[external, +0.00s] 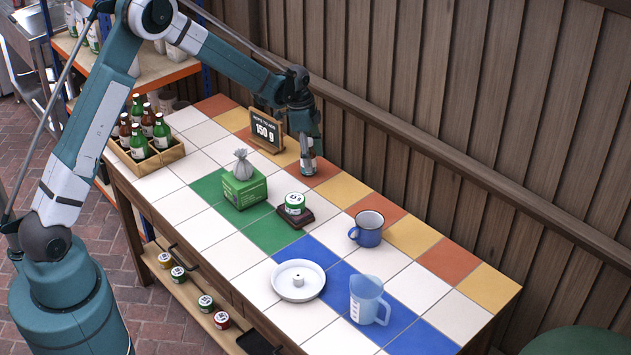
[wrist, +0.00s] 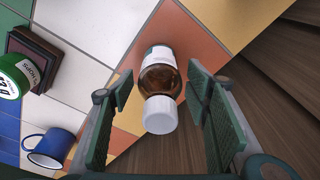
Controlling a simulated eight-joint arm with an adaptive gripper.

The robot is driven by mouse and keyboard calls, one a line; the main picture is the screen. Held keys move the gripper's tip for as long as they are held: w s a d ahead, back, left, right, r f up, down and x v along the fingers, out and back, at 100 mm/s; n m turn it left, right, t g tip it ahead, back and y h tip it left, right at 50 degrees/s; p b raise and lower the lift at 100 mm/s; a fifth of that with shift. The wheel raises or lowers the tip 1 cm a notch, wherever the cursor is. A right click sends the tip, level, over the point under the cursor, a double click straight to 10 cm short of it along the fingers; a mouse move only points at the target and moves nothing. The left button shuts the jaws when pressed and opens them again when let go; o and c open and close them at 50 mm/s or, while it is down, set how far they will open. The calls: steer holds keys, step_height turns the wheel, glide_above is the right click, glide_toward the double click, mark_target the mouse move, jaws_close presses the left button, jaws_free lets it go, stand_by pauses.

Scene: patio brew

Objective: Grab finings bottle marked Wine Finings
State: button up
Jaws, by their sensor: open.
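A small brown bottle (wrist: 161,82) with a white cap and a pale label stands on an orange tile near the wall side of the tiled table. In the wrist view it sits between the two open fingers of my gripper (wrist: 158,110), with a gap on both sides. The writing on its label cannot be read. In the external view my gripper (external: 306,150) points down over the bottle (external: 308,168), whose upper part is hidden by the fingers.
A sign reading 150 g (external: 266,131) stands just left of my gripper. A green box (external: 243,190), a green tin (external: 295,203) on a dark stand, a blue mug (external: 368,232), a white dish (external: 283,284) and a jug (external: 366,300) stand nearer. The wooden wall (external: 420,90) is close behind.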

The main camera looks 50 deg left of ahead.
steer(key=shift+f, duration=0.35)
stand_by(0.3)
steer(key=c, duration=1.1)
